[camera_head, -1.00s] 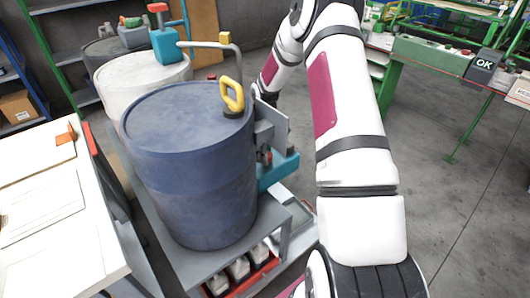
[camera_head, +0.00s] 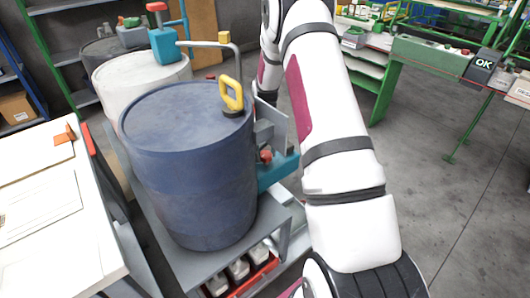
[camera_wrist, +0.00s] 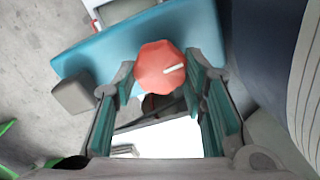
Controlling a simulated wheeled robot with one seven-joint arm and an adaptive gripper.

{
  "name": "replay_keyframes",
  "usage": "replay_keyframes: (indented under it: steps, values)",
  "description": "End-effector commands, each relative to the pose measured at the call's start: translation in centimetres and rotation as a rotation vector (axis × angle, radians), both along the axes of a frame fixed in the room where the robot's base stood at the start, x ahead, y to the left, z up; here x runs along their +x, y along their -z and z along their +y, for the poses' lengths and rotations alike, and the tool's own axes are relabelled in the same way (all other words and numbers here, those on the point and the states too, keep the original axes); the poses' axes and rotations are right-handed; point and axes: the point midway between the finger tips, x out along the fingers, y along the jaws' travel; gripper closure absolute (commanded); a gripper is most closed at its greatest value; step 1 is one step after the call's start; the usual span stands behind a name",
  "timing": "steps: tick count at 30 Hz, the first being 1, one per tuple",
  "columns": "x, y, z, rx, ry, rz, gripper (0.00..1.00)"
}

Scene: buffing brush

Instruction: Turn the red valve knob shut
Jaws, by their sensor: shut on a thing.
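The red valve knob (camera_wrist: 160,68) is faceted and has a white mark pointing right and slightly up. It sits on a teal body (camera_wrist: 92,58) in the wrist view. My gripper (camera_wrist: 161,80) has one finger on each side of the knob and is shut on it; exact contact at the fingertips is hard to see. In the head view a small red knob (camera_head: 265,156) shows by the teal body (camera_head: 275,174), right of the blue drum. My gripper is mostly hidden there behind a grey plate and my arm.
A large blue drum (camera_head: 190,190) stands on a grey cart (camera_head: 270,222), close left of my arm. A white drum (camera_head: 112,76) stands behind. Open floor (camera_head: 435,205) lies to the right.

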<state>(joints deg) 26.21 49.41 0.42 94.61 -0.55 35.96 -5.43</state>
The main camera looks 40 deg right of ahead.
Motion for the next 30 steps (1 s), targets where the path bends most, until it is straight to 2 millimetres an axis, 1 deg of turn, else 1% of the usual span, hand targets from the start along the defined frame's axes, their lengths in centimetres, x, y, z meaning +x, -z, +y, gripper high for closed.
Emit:
replay_keyframes:
  steps: [9, 22, 23, 24, 25, 30]
  values:
    - [-0.04, 0.01, -0.06, 0.0, 0.076, 0.001, 0.89]
    - [-0.04, 0.01, -0.06, 0.0, 0.083, 0.0, 0.89]
    - [-0.04, 0.01, -0.06, 0.0, 0.083, 0.0, 0.54]
    - [-0.04, 0.01, -0.06, 0.0, 0.083, 0.0, 0.45]
    - [-0.03, 0.01, -0.06, 0.0, 0.083, 0.0, 0.41]
    - [-0.03, 0.01, -0.04, 0.0, 0.081, 0.0, 0.41]
